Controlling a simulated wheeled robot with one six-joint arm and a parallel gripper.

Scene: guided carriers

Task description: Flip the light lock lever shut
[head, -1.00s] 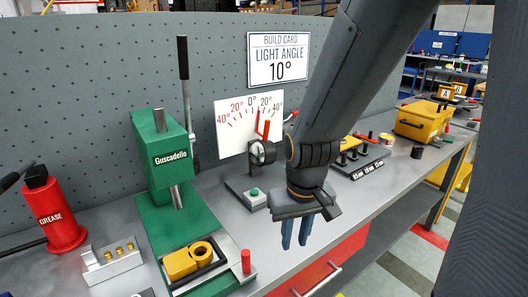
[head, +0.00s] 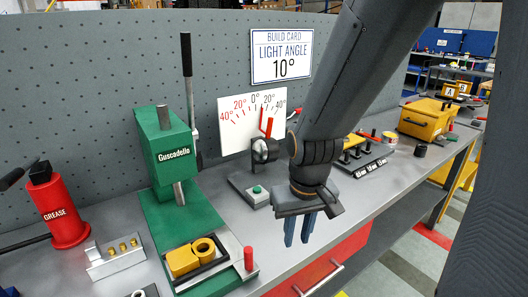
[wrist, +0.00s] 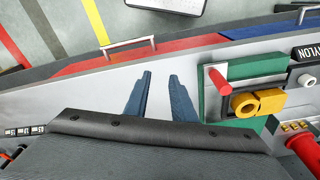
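The light (head: 262,151) is a small dark round head on a grey base with a green button (head: 257,189). A white angle scale (head: 240,122) stands behind it, and a red pointer (head: 265,122) rises to the right of 0°. A red handle-like piece (head: 294,113) shows at the scale's right edge, partly hidden by my arm; I cannot tell whether it is the lock lever or how it is set. My gripper (head: 298,232) points down in front of the light's right side, apart from it. In the wrist view its blue fingers (wrist: 160,98) are spread and empty.
A green Guscadello press (head: 165,150) with a tall black-handled lever stands left of the light. A red grease can (head: 60,213) is at far left. A pin block (head: 362,160) and yellow box (head: 424,119) are to the right. A red drawer (head: 325,270) lies below the bench edge.

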